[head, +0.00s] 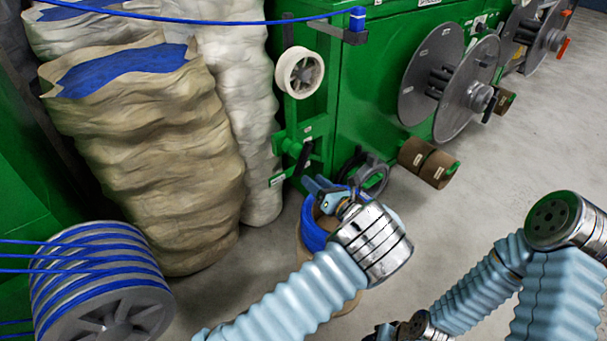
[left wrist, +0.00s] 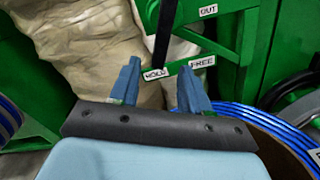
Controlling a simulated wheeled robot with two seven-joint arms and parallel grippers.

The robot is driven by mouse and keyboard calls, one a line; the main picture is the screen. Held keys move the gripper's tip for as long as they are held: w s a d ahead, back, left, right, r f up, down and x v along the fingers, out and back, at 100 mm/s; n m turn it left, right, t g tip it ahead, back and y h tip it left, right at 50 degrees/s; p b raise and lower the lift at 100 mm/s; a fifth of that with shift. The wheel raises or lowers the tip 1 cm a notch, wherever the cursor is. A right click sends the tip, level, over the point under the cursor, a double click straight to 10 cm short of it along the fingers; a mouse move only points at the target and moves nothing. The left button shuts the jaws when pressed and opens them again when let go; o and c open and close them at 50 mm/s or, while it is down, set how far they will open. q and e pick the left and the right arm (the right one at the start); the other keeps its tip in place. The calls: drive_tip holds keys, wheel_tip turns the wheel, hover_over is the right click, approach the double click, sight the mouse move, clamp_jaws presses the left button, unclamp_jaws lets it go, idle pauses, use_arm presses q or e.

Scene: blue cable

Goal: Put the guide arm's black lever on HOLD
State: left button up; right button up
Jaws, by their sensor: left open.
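The guide arm (head: 292,120) is a green bracket on the front of the green machine. Its black lever (head: 302,159) hangs down, slightly tilted. In the left wrist view the lever (left wrist: 163,38) comes down from the top, its lower end by the right end of the HOLD label (left wrist: 154,74); the FREE label (left wrist: 202,62) is further right. My left gripper (head: 327,188) is open, just below and right of the lever. In the wrist view its fingers (left wrist: 158,88) stand either side of the HOLD label, nothing gripped. My right gripper (head: 386,331) is cut off at the bottom edge.
A blue cable coil (head: 312,235) in a round container stands under my left gripper. Tall wrapped sacks (head: 165,150) stand left. A cable drum (head: 105,290) is at lower left, a white pulley (head: 299,73) above the lever.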

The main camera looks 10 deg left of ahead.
use_arm(q)
drive_tip(key=v, duration=0.6)
idle(0.3)
